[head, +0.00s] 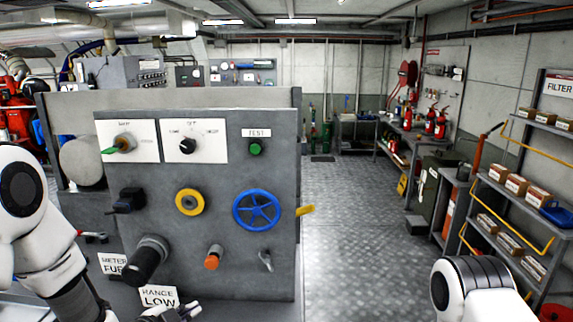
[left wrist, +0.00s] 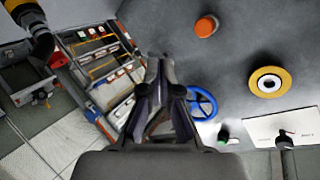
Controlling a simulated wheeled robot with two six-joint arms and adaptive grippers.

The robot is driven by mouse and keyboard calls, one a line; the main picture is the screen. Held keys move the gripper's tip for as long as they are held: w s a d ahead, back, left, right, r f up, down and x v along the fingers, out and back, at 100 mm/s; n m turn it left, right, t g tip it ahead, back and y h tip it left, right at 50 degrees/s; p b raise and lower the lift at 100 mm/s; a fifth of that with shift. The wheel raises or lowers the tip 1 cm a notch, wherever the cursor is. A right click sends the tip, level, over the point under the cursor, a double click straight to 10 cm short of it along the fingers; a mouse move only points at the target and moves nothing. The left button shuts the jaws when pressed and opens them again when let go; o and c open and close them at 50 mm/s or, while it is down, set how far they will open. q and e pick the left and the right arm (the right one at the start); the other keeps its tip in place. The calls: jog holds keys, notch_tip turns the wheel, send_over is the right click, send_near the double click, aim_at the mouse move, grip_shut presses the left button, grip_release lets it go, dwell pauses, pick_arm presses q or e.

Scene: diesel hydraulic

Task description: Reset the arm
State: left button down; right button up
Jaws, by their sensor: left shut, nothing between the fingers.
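My left arm (head: 40,235) comes in from the left of the head view. Its gripper (head: 183,311) shows only in part at the bottom edge, low in front of the grey control panel (head: 205,272). In the left wrist view the left gripper (left wrist: 160,68) is shut and empty, with its fingers together. The panel carries a blue valve wheel (head: 257,209), a yellow ring (head: 189,202), an orange knob (head: 212,258) and a black cylinder (head: 147,260). Of my right arm, only a white link (head: 475,290) shows at the lower right. The right gripper is out of view.
Shelves with boxes (head: 515,184) line the right side. A workbench (head: 355,138) stands at the back. The metal floor (head: 345,215) right of the panel is clear.

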pick_arm(q)
jog(key=s+a+f+n+g+y, duration=0.1)
jog(key=s+f+n+g, duration=0.1)
jog(key=s+f, duration=0.35)
jog(key=s+f+n+g+y, duration=0.1)
jog(key=s+f+n+g, duration=0.15)
jog(key=f, duration=0.55)
jog(key=s+a+f+n+g+y+b, duration=0.15)
jog(key=s+f+n+g, duration=0.4)
jog(key=s, duration=0.75)
jog(key=s+a+f+n+g+y, duration=0.1)
jog(key=s+a+f+n+g, duration=0.15)
jog(key=s+f, duration=0.8)
notch_tip(320, 180, down, 7)
jog(key=s+b, duration=0.1)
jog(key=b, duration=0.7)
jog(key=shift+d+b, duration=0.35)
jog(key=shift+b, duration=0.05)
jog(key=shift+s, duration=0.15)
